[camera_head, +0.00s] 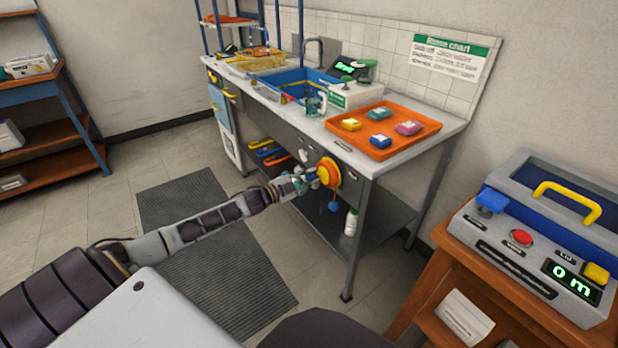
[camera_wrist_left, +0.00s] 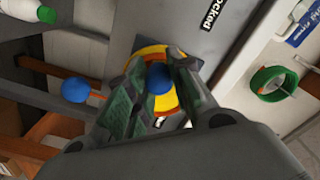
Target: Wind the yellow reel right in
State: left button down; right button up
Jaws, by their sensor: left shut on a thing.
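The yellow reel (camera_head: 329,171), with an orange rim, is mounted on the front of the grey bench. My left gripper (camera_head: 308,179) reaches it from the left. In the left wrist view the reel (camera_wrist_left: 148,54) lies behind the fingers, partly hidden by them. My left gripper (camera_wrist_left: 160,80) is shut on a blue round knob (camera_wrist_left: 159,76) in front of the reel's face. A second blue ball (camera_head: 333,206) hangs below the reel; it also shows in the left wrist view (camera_wrist_left: 75,90), with a thin orange piece beside it. My right gripper is not in view.
An orange tray (camera_head: 420,131) with several coloured blocks sits on the bench top. A white bottle (camera_head: 351,221) stands on the shelf below. A grey console (camera_head: 530,241) reading "0 m" is at the right. A green ring (camera_wrist_left: 272,83) shows in the left wrist view.

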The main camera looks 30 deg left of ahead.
pick_arm(q)
jog(key=shift+r+m+p, duration=0.25)
jog(key=shift+m+p, duration=0.1)
jog(key=shift+m, duration=0.15)
jog(key=shift+r+m, duration=0.15)
jog(key=shift+m, duration=0.25)
jog(key=shift+r+m+p, duration=0.3)
jog(key=shift+m+p, duration=0.45)
jog(key=shift+m, duration=0.45)
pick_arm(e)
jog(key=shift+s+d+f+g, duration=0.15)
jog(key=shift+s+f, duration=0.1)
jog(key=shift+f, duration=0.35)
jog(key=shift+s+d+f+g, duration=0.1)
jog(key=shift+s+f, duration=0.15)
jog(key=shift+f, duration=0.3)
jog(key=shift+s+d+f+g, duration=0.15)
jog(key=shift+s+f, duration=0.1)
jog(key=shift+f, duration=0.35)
pick_arm(q)
jog(key=c, duration=1.3)
grip_release()
jog(key=shift+a, duration=0.1)
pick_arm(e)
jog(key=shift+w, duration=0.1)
